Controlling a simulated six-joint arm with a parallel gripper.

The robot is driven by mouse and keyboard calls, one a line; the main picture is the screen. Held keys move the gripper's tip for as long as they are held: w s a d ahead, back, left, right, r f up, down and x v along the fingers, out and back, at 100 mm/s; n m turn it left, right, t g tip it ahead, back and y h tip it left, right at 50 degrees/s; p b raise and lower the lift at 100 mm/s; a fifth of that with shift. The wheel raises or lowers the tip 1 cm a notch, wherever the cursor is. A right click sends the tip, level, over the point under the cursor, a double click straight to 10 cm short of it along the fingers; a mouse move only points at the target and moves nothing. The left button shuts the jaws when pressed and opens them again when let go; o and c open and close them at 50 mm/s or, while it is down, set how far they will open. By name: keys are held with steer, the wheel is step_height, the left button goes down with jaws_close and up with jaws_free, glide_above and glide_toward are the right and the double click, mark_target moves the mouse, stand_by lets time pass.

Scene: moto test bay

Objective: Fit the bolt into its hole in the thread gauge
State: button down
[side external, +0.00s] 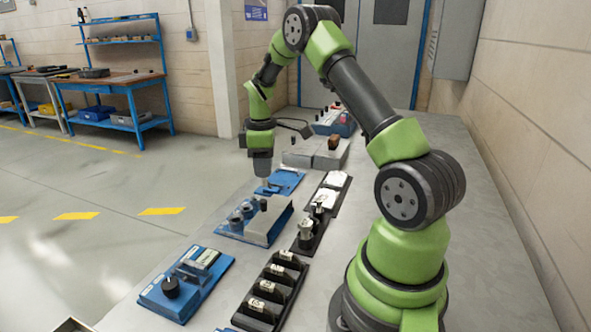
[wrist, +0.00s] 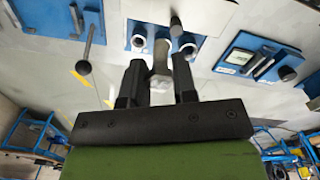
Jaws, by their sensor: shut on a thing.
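My gripper (side external: 265,186) points down near a blue plate on the bench in the side view. In the wrist view its two dark fingers (wrist: 158,62) are shut on a small pale piece, which looks like the bolt (wrist: 161,76); its lower end is hard to make out. Beyond the fingertips is a blue fixture (wrist: 133,22) with two round, ringed sockets and a dark peg. In the side view this seems to be the blue fixture with a grey block (side external: 268,222). I cannot tell which fixture is the thread gauge, and no hole shows clearly.
A blue plate with a black knob (side external: 187,282) stands in front. Black racks (side external: 268,296) with several pale-labelled pieces line the bench beside my arm. Grey blocks (side external: 318,153) and a blue box (side external: 335,124) stand behind. A ball-ended lever (wrist: 85,66) shows left in the wrist view.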

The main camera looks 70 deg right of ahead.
steer(key=shift+w+a+f, duration=0.25)
steer(key=shift+w+f, duration=0.5)
steer(key=shift+f, duration=0.2)
steer(key=shift+w+a+f, duration=0.25)
steer(key=shift+w+f, duration=0.55)
steer(key=shift+f, duration=0.2)
steer(key=shift+w+a+f, duration=0.25)
steer(key=shift+w+f, duration=0.5)
steer(key=shift+f, duration=0.2)
steer(key=shift+f, duration=1.15)
steer(key=c, duration=0.8)
jaws_free()
steer(key=shift+r, duration=3.55)
